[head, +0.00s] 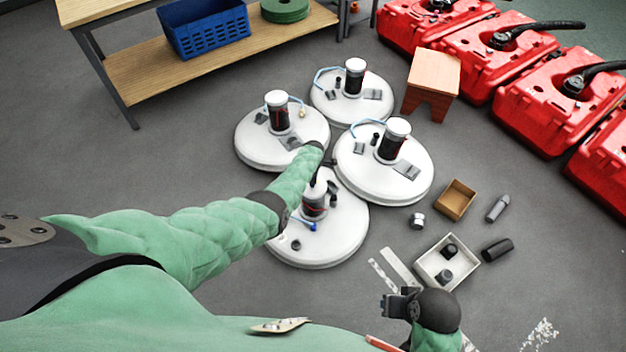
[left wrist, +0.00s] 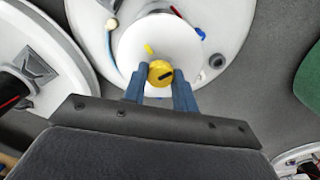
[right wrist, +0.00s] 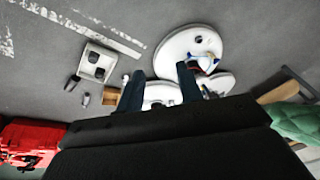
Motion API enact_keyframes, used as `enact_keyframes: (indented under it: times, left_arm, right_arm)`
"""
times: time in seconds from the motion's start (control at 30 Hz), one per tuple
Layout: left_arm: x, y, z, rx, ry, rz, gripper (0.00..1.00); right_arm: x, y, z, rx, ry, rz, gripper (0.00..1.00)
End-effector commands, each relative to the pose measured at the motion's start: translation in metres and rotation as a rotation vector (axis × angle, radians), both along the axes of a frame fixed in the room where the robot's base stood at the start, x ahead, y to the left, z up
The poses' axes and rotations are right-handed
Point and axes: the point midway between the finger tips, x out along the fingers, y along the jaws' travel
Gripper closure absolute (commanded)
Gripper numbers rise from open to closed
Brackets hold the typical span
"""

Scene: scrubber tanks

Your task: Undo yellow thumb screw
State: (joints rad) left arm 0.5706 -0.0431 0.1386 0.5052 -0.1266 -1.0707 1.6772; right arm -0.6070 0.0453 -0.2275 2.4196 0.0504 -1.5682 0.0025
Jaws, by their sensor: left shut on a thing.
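The yellow thumb screw (left wrist: 160,73) shows in the left wrist view, in front of a round white cap (left wrist: 185,45) that has a small yellow mark. My left gripper (left wrist: 160,84) is shut on the screw, a blue finger on each side. In the head view my left arm reaches over the front white tank lid (head: 335,235) and its dark, white-topped motor (head: 313,205); the screw is hidden there. My right gripper (head: 398,303) is low at the front. In the right wrist view its two fingers (right wrist: 158,88) are apart with nothing between them.
Three more white tank lids (head: 415,185) with motors stand close behind. A white tray (head: 430,275) with dark parts, a small brown box (head: 470,203) and loose cylinders (head: 497,208) lie at right. Red tanks (head: 560,105), a wooden stool (head: 433,75) and a bench (head: 130,75) stand farther back.

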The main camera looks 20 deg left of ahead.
Motion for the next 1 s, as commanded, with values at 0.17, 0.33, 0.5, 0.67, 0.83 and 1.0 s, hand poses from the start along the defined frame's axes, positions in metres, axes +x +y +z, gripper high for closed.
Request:
enact_keyframes:
  times: [0.17, 0.33, 0.5, 0.67, 0.83, 1.0]
  left_arm:
    - [-0.004, -0.001, -0.004, -0.002, 0.005, -0.001, 0.95]
    - [-0.003, -0.001, -0.003, -0.002, 0.004, -0.001, 0.50]
    - [-0.002, -0.001, -0.002, 0.000, 0.002, -0.001, 0.50]
    - [-0.001, 0.000, 0.002, 0.000, 0.001, -0.001, 0.50]
    - [-0.001, -0.001, 0.018, -0.001, 0.000, -0.001, 0.50]
    - [-0.001, -0.001, 0.040, -0.001, 0.000, -0.001, 0.50]
  right_arm:
    - [0.000, -0.002, -0.001, -0.004, 0.001, 0.003, 0.64]
    - [-0.001, -0.005, -0.002, -0.013, 0.001, 0.008, 0.64]
    - [0.001, -0.007, -0.002, -0.017, -0.001, 0.011, 0.64]
    - [0.001, -0.006, 0.000, -0.016, -0.001, 0.009, 0.64]
    - [-0.002, -0.009, 0.009, -0.024, 0.016, 0.001, 0.64]
    - [-0.006, -0.016, 0.024, -0.038, 0.040, -0.013, 0.64]
